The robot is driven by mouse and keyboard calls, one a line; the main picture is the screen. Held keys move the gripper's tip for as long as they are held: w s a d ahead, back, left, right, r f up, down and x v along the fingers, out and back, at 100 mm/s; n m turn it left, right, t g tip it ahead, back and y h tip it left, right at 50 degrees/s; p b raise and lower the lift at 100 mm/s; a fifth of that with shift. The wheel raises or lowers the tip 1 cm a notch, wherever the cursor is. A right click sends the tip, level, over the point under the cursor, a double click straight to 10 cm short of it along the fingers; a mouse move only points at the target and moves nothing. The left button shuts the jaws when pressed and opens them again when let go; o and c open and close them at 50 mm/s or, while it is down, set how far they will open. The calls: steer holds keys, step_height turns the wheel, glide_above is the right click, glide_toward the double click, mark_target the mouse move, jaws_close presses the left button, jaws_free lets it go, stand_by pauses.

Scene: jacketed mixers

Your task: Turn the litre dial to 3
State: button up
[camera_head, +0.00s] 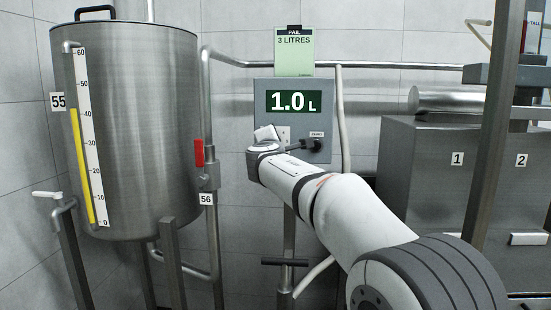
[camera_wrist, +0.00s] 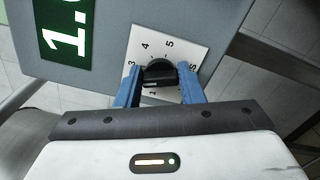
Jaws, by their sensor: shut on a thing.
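The litre dial is a black knob (camera_wrist: 158,72) on a white numbered plate (camera_wrist: 193,52), seen in the wrist view. The numerals 3, 4 and 5 show around it; others are partly covered. My gripper (camera_wrist: 158,78) has its blue fingers on both sides of the knob and is shut on it. The knob's pointer setting is not clear. The green display (camera_head: 294,101) on the grey box reads 1.0 L, and part of it shows in the wrist view (camera_wrist: 65,28). A green card (camera_head: 294,55) above reads PAIL 3 LITRES. In the head view my wrist mostly hides the dial.
A steel tank (camera_head: 140,120) with a yellow level gauge stands at left. A red-handled valve (camera_head: 198,153) is beside it. A black fitting (camera_head: 316,146) sits under a small label on the box. Pipes run around the box. Steel units (camera_head: 430,170) stand at right.

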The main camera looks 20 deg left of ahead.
steer(key=m+b, duration=0.3)
steer(key=m, duration=0.1)
steer(key=shift+f, duration=0.2)
steer(key=shift+m+b, duration=0.3)
steer(key=shift+b, duration=0.05)
steer(key=o, duration=1)
steer(key=shift+r, duration=0.1)
steer(key=shift+b+v, duration=0.9)
steer(key=shift+v, duration=3.05)
